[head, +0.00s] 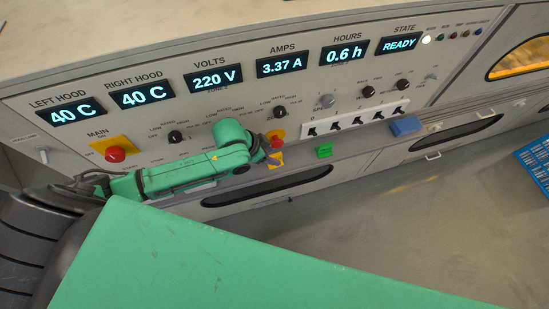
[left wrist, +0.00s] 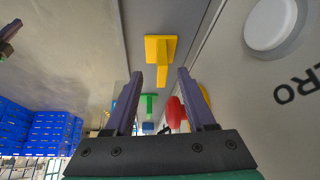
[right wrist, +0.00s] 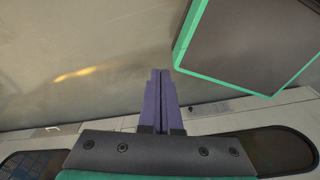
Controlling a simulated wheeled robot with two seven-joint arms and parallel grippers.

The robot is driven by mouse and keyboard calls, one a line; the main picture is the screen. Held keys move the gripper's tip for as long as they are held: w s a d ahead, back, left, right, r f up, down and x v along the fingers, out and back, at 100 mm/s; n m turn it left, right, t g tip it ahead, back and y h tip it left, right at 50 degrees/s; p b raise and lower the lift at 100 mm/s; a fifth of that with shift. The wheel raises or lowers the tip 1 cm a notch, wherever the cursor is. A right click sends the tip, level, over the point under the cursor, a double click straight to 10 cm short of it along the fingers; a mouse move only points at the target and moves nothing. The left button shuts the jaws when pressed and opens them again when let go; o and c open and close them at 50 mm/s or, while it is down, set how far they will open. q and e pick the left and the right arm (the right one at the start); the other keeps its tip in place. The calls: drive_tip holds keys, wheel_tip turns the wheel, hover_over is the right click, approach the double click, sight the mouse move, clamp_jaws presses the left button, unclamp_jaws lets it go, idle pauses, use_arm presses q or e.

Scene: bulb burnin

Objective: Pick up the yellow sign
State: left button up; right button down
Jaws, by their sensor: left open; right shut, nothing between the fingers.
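The yellow sign (head: 276,159) lies on the narrow grey ledge below the control panel, partly hidden by my left gripper (head: 267,149). In the left wrist view the yellow sign (left wrist: 160,48) shows a wide plate with a narrow stem. The stem points toward the gap between the open, empty fingers of my left gripper (left wrist: 160,73).
A green sign (head: 324,150) and a blue sign (head: 405,126) stand farther right along the ledge. A red button (head: 277,135) is close by my left gripper. A blue crate (head: 535,165) is at the far right. The grey floor is clear.

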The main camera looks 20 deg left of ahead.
use_arm(q)
drive_tip(key=x, duration=0.3)
drive_tip(key=shift+w, duration=0.1)
drive_tip(key=shift+a+r, duration=0.1)
clamp_jaws()
use_arm(e)
drive_tip(key=shift+s+d+f, duration=0.1)
drive_tip(key=shift+s+f, duration=0.1)
drive_tip(key=shift+s, duration=0.4)
